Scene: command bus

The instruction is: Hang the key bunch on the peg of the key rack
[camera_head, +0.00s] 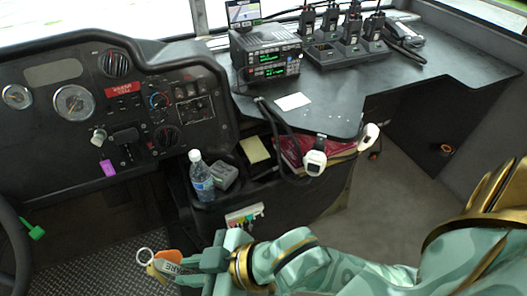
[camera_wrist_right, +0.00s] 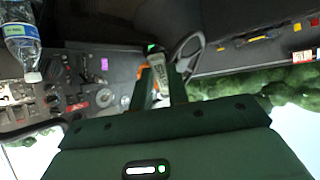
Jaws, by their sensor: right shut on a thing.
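The key bunch (camera_head: 168,262) is in my right gripper (camera_head: 190,266), at the bottom of the head view. It has a pale ring at its left end, an orange piece and a tag with "SPARE" lettering. The key rack (camera_head: 244,214) is a small pale strip with coloured tags on the console front, above and right of the gripper. The bunch is apart from it. Its free peg is too small to tell. My left gripper is not in view.
A water bottle (camera_head: 201,177) and a grey box (camera_head: 223,175) stand on the console above the rack. A handset (camera_head: 314,161) hangs at the desk edge. The dashboard (camera_head: 130,100) is at left, with a steering wheel rim (camera_head: 14,245). Floor shows below the dashboard.

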